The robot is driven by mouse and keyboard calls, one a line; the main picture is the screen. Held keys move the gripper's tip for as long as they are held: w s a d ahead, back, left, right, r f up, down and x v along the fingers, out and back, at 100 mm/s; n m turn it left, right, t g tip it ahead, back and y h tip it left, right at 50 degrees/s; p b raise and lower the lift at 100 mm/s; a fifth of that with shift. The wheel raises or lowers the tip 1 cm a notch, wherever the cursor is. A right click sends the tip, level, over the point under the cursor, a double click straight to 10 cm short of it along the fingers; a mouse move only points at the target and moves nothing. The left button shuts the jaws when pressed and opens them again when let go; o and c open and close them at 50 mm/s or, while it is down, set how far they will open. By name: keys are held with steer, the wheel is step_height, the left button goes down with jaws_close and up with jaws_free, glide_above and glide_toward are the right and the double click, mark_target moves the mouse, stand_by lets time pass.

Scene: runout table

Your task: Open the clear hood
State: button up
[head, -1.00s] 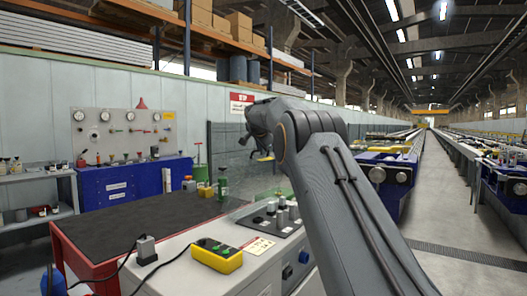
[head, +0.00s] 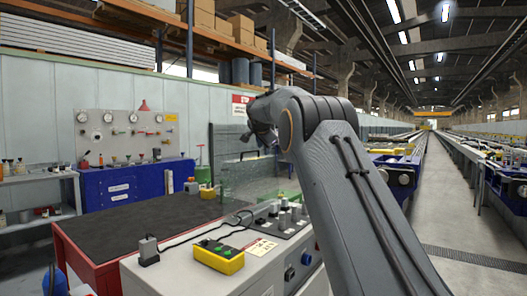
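The clear hood (head: 246,182) is a see-through box-like panel at the far end of the control bench, right of the dark table top. A thin dark bar runs along its upper edge. My gripper (head: 264,142) is dark grey, small in the picture, and sits at the upper right of the hood, close to that bar. I cannot tell whether it touches the hood. Its fingers are partly hidden by my arm and too small to read. My arm also covers part of the hood's right side.
A red-framed table (head: 130,228) with a dark top stands left. A mesh fence (head: 228,140) stands behind the hood. The aisle (head: 440,220) at right is clear.

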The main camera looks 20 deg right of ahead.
steer(key=shift+b+v, duration=0.45)
steer(key=shift+v, duration=2.45)
steer(key=shift+w, duration=0.1)
